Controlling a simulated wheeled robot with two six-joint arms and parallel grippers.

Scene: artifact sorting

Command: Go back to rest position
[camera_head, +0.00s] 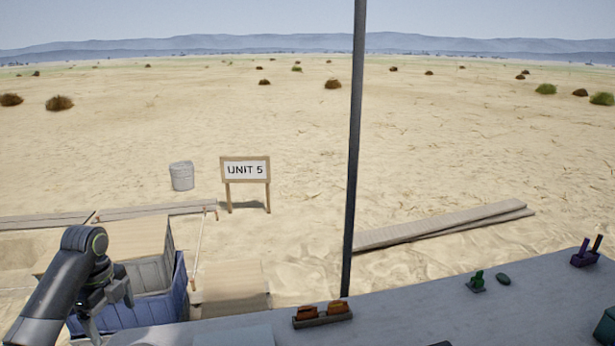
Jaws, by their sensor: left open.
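My left arm comes in at the lower left, and my left gripper (92,328) points down beside the blue crate (178,285), in front of its left part. It is open, and I see nothing between its fingers. Its tips are close to the bottom edge and hard to make out. My right gripper is not in view. The grey table (420,310) runs along the bottom right.
A dark upright pole (353,150) stands behind the table. Planks (445,226), a "UNIT 5" sign (246,172) and a metal bucket (181,176) are on the sand beyond. A teal object (606,326) is cut off at the right edge.

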